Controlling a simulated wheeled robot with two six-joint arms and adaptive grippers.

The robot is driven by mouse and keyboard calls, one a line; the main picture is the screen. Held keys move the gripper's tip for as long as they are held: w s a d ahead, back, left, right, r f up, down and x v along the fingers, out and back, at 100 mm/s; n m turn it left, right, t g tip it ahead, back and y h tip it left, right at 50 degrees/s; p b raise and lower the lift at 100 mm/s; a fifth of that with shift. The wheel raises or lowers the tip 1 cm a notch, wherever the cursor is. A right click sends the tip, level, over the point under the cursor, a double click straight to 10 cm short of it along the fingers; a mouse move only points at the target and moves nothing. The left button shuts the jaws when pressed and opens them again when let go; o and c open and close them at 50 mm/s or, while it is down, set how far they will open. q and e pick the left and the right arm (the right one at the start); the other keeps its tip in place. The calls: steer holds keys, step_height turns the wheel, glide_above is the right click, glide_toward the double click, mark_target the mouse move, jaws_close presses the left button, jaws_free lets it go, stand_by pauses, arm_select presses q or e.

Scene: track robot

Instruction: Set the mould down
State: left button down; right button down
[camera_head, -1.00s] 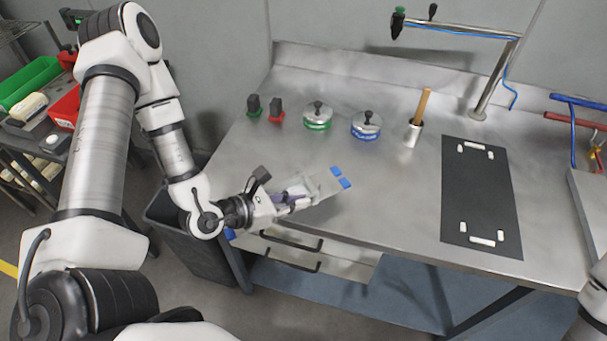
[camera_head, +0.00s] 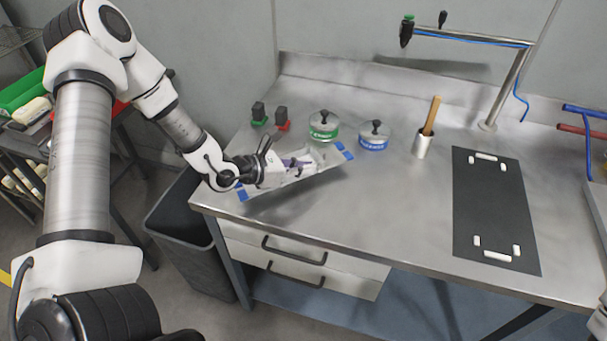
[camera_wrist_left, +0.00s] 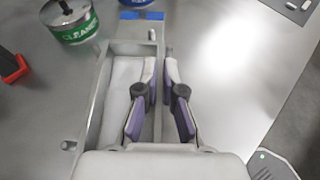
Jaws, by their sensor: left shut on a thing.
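The mould is a grey metal tray (camera_head: 328,160) with blue corners, near the left end of the bench in the head view. A shadow lies beneath it on the steel, so it appears held above the bench. My left gripper (camera_head: 297,163) is shut on it. In the left wrist view, the fingers of my left gripper (camera_wrist_left: 162,72) straddle one long wall of the mould (camera_wrist_left: 98,115), one finger inside and one outside. A dark mat (camera_head: 490,210) with white locating blocks near both ends lies bare on the right. My right gripper is not in view.
A green-banded tin (camera_head: 323,132) and a blue-banded tin (camera_head: 374,141) stand just behind the mould. A cup with a wooden handle (camera_head: 422,145) and a metal post (camera_head: 505,90) stand farther right. The bench middle is clear. A dark bin (camera_head: 185,245) stands below left.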

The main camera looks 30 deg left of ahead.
mark_target(297, 178)
arm_select(q)
step_height(297, 178, down, 3)
steer(key=shift+r, duration=0.2)
steer(key=shift+f, duration=0.35)
steer(key=shift+f, duration=0.2)
steer(key=c, duration=1.3)
jaws_free()
